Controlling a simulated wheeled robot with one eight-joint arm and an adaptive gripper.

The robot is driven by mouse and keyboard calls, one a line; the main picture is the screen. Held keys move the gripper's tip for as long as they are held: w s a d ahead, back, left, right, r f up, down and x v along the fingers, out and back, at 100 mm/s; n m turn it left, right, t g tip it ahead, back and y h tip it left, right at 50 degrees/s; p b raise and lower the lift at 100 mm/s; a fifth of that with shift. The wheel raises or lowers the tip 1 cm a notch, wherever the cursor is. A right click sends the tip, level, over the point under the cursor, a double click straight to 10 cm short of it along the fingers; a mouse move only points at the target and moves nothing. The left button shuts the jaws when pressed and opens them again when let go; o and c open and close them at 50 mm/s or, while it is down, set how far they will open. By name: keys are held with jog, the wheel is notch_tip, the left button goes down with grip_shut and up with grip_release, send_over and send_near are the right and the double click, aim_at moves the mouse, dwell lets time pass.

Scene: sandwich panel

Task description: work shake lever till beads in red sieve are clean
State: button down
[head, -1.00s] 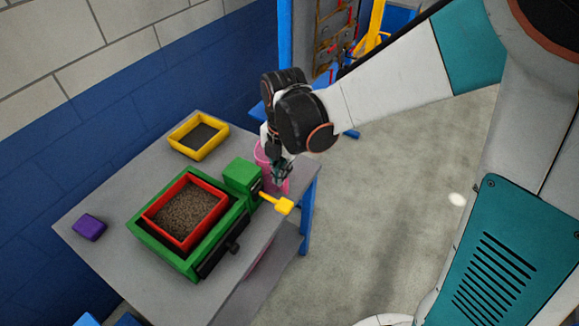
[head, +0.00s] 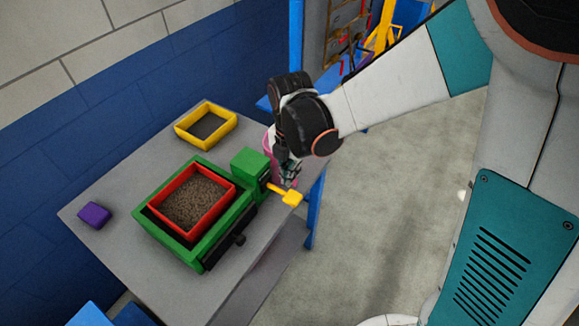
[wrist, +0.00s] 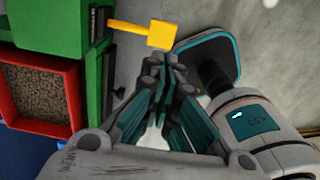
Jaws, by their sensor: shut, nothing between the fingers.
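The red sieve (head: 231,190) sits in the green shaker frame (head: 203,258) on the grey table. It is filled with brownish, grainy beads (head: 197,203); I cannot tell dirt from beads. The yellow shake lever (head: 291,198) sticks out from the shaker's green box toward the right. My gripper (head: 290,174) is just above and behind the lever, apart from it as far as I can see. In the wrist view, my gripper (wrist: 163,62) is shut and empty, its tips close to the yellow lever end (wrist: 161,34). The red sieve also shows there (wrist: 77,78).
A yellow tray (head: 231,124) with dark contents stands at the back of the grey table (head: 130,230). A purple block (head: 95,214) lies at the left. A pink container (head: 268,147) is partly hidden behind my gripper. Open floor lies to the right.

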aim_at(290, 200)
notch_tip(290, 200, down, 10)
jog(key=b, duration=0.5)
jog(key=shift+r+b, duration=0.2)
jog(key=shift+b, duration=0.2)
